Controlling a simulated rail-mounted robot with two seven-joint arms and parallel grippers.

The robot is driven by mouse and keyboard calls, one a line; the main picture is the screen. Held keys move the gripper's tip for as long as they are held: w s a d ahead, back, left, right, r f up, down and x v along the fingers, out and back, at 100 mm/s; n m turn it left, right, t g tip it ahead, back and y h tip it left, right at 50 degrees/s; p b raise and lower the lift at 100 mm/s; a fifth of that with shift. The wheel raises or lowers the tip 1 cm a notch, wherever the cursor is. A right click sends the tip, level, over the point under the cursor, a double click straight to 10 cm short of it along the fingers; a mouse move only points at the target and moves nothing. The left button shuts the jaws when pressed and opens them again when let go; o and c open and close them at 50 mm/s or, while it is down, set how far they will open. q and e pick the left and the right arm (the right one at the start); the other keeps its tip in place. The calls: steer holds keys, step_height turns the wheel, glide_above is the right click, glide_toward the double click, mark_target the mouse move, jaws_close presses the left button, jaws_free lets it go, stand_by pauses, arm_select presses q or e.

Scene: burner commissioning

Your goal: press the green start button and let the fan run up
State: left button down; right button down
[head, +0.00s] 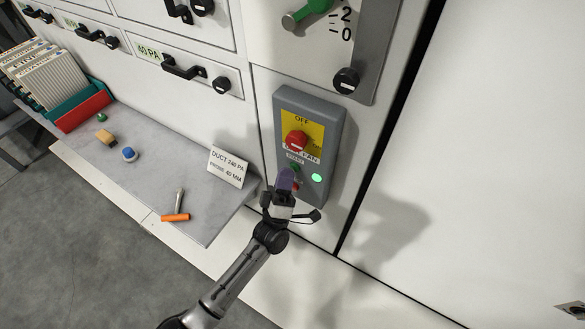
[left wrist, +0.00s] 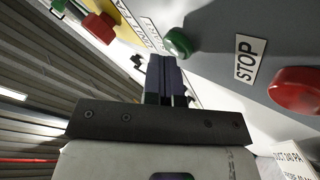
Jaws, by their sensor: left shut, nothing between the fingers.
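The grey fan control box (head: 337,130) is on the white front. Its green start button (head: 296,167) shows just above my left gripper (head: 286,178), partly covered by it; it also shows in the left wrist view (left wrist: 178,42). My left gripper's fingers (left wrist: 165,72) are shut and empty, with their tips close to the green button. I cannot tell whether they touch it. A green lamp (head: 316,177) on the box is lit. The red stop button (left wrist: 296,91) sits beside the STOP label (left wrist: 245,59); in the head view the gripper mostly hides it. The fan itself is not seen.
A red rotary switch (head: 297,140) sits on a yellow plate above the start button. A grey shelf (head: 150,185) at left holds a card (head: 228,167), an orange-handled tool (head: 175,217) and small parts. A green-handled lever (head: 305,14) is above. The white panel at right is clear.

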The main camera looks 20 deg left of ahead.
arm_select(q)
steer(key=shift+s, duration=0.1)
steer(key=shift+s+a+p, duration=0.2)
steer(key=shift+s+p, duration=0.25)
steer(key=shift+s, duration=0.25)
steer(key=shift+r, duration=0.1)
steer(key=shift+s+a+p, duration=0.2)
steer(key=shift+s+p, duration=0.25)
steer(key=shift+s, duration=0.35)
steer(key=shift+s+a+p, duration=0.2)
steer(key=shift+s+p, duration=0.25)
steer(key=shift+s, duration=0.35)
steer(key=shift+s+a+p, duration=0.2)
steer(key=shift+s+p, duration=0.25)
steer(key=shift+s, duration=0.35)
